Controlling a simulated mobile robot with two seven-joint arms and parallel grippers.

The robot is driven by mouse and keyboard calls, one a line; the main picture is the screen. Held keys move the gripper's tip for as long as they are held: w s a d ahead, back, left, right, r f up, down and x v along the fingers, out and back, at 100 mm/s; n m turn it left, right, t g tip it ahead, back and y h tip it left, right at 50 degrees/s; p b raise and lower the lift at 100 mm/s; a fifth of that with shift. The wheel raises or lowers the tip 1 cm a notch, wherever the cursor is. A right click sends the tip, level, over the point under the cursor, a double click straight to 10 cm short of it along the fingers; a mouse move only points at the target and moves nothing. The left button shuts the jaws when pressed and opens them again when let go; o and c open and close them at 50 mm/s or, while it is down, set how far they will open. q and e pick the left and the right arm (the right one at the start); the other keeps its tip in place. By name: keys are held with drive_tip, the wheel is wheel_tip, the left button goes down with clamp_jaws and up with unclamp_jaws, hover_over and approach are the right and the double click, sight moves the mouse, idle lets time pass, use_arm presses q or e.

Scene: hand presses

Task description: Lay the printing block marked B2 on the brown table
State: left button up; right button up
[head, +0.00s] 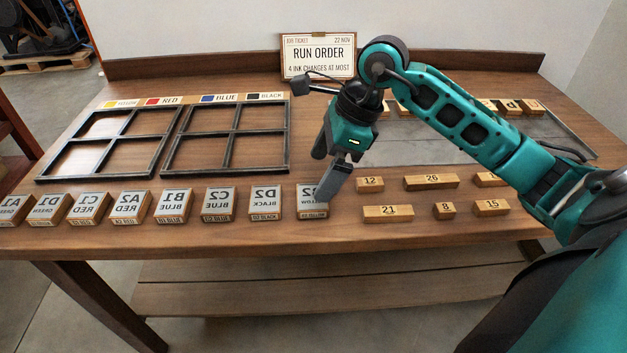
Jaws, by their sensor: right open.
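The block at the right end of the front row (308,203) has a grey top and wooden sides. Its mirrored mark is partly covered by my right gripper; I read a 2 and a word ending like YELLOW, so it is likely B2. It stands on the brown table (240,240). My right gripper (334,185) is open and points down at the right edge of this block. I cannot tell whether a finger touches it. My left gripper is not in view.
Several similar blocks, such as D2 (265,202) and C2 (219,203), stand to the left. Two black frames (165,140) lie behind them. Wooden number pieces, such as 21 (388,213), lie to the right. A grey plate (440,148) lies behind these. The table's front strip is clear.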

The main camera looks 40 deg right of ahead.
drive_tip(key=v, duration=0.5)
drive_tip(key=shift+s+d+r, duration=0.1)
drive_tip(key=shift+r, duration=0.25)
